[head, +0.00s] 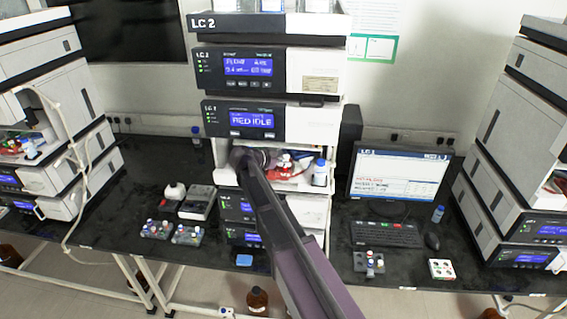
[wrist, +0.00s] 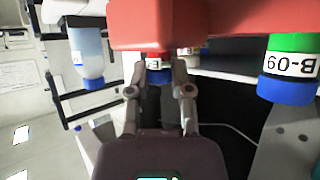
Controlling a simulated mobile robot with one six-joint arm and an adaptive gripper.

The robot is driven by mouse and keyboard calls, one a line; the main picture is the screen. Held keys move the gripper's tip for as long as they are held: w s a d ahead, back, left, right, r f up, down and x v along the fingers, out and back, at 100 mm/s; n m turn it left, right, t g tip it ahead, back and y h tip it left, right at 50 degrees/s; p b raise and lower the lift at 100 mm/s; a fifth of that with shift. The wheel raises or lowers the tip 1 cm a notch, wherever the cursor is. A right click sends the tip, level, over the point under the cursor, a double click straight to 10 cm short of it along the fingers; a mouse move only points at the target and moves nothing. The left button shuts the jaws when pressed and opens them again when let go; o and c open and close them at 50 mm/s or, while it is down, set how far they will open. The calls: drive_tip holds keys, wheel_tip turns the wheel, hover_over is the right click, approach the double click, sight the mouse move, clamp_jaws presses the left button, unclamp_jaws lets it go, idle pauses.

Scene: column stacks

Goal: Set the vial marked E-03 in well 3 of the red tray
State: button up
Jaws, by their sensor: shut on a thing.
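The red tray (head: 290,172) sits in the open bay of the middle LC 2 stack, partly hidden by my arm. In the wrist view the red tray (wrist: 180,22) fills the top centre, close to my fingers. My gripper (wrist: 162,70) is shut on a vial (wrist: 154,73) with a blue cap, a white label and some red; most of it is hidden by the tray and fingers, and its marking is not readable. In the head view my gripper (head: 250,158) is at the bay's left part. A green vial marked B-09 (wrist: 290,65) hangs at the right in the wrist view.
A blue-capped bottle (head: 320,172) stands at the bay's right side; a similar bottle (wrist: 88,55) shows in the wrist view. Grey racks with vials (head: 157,229) stand on the dark bench at left. A keyboard (head: 386,233) and a white tray (head: 442,269) are at right.

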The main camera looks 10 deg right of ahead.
drive_tip(key=shift+f, duration=0.15)
idle(0.5)
drive_tip(key=o, duration=0.9)
wheel_tip(320, 180, up, 2)
drive_tip(key=shift+r+p, duration=0.1)
drive_tip(key=shift+p, duration=0.9)
drive_tip(key=s+a, duration=0.4)
drive_tip(key=s, duration=1)
wheel_tip(320, 180, down, 19)
drive_tip(key=a+b, duration=0.1)
drive_tip(key=b, duration=1.8)
drive_tip(key=shift+a, duration=0.35)
